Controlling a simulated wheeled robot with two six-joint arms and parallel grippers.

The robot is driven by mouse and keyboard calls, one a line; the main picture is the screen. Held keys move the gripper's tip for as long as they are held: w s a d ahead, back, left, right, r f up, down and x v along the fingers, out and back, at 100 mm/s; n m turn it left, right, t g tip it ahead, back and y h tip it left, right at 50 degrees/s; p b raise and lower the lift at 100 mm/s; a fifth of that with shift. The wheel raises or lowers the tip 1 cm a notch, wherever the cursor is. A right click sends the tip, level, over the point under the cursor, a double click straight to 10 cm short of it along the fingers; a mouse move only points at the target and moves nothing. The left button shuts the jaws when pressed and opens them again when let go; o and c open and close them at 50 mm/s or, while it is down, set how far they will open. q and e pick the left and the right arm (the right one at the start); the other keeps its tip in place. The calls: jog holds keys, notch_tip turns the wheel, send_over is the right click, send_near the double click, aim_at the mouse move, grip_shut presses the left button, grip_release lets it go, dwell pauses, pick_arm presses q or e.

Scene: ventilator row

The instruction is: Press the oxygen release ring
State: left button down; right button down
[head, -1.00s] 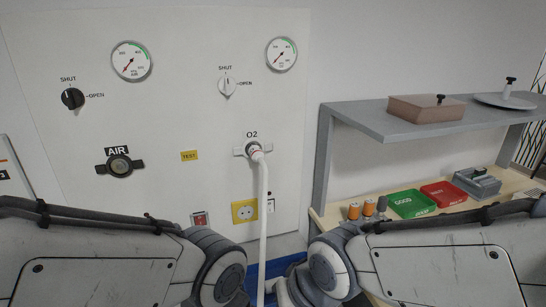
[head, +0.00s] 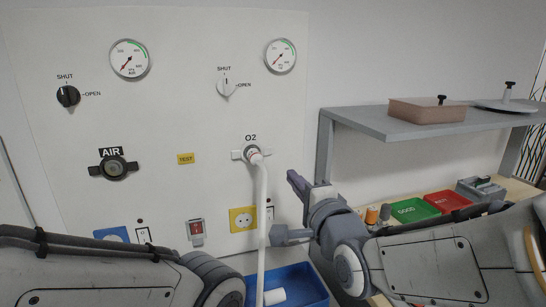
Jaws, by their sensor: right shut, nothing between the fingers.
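The oxygen outlet (head: 254,155) sits under the O2 label on the white wall panel, with a light release ring around the plug. A white hose (head: 262,215) is plugged into it and hangs straight down. My right gripper (head: 294,180) is raised to the right of the hose, below and to the right of the outlet, and apart from both. Its fingers are shut and empty. Of my left arm only the links show at the lower left; its gripper is out of the picture.
A blue bin (head: 300,285) stands below the hose. The AIR outlet (head: 114,168), two valve knobs and two gauges (head: 280,56) are on the panel. A grey shelf (head: 385,125) juts out at the right, above green (head: 412,210) and red (head: 448,201) trays.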

aim_at(269, 151)
jog(key=p+x, duration=1)
jog(key=x, duration=0.3)
jog(key=shift+w, duration=0.1)
jog(key=shift+w+a, duration=0.2)
jog(key=shift+w, duration=0.2)
jog(key=shift+f, duration=0.1)
